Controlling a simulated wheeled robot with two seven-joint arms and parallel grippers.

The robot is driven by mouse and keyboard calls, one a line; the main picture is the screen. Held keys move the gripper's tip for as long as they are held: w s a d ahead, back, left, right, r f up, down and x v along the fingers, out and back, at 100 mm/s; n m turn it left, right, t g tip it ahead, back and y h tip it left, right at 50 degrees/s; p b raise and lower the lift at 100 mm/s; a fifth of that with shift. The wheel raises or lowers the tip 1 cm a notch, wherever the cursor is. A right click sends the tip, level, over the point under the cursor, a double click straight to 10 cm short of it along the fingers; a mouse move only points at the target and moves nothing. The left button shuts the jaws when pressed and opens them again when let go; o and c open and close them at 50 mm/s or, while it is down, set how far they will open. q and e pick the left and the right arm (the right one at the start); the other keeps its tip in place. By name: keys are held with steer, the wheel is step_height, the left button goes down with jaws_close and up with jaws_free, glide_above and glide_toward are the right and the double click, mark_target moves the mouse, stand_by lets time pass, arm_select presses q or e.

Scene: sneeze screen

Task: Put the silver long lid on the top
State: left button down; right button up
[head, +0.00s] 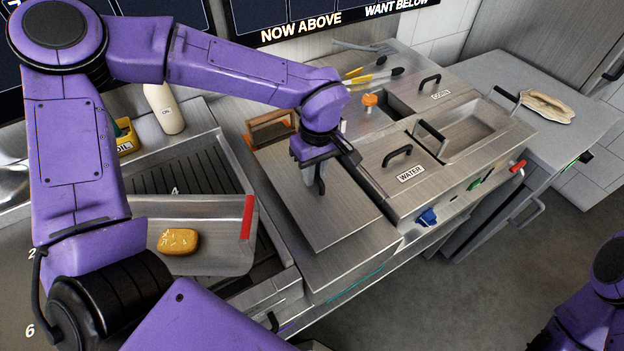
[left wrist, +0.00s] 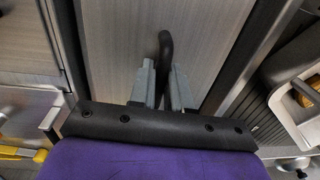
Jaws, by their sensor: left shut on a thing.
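The silver long lid (head: 350,207) is a flat brushed-metal rectangle between the grill and the bins on the right. My left gripper (head: 318,180) is shut on its dark handle, seen in the left wrist view (left wrist: 165,47) between the grey fingers (left wrist: 160,85). The lid lies over the metal counter (head: 330,278); I cannot tell whether it touches. Only a purple part of my right arm shows at the lower right of the head view; its gripper is out of frame.
The WATER bin (head: 400,185) and an open-topped bin (head: 478,130) stand right of the lid.

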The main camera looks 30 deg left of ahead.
arm_select(q)
step_height(320, 180, down, 3)
steer(key=shift+s+a+r, duration=0.1)
steer(key=shift+s+a, duration=0.05)
steer(key=shift+f, duration=0.4)
steer(key=c, duration=1.1)
jaws_free()
steer(key=shift+f, duration=0.1)
steer(key=r, duration=1.2)
steer(key=shift+w+d+r, duration=0.1)
steer(key=shift+w+d, duration=0.2)
steer(key=shift+w, duration=0.1)
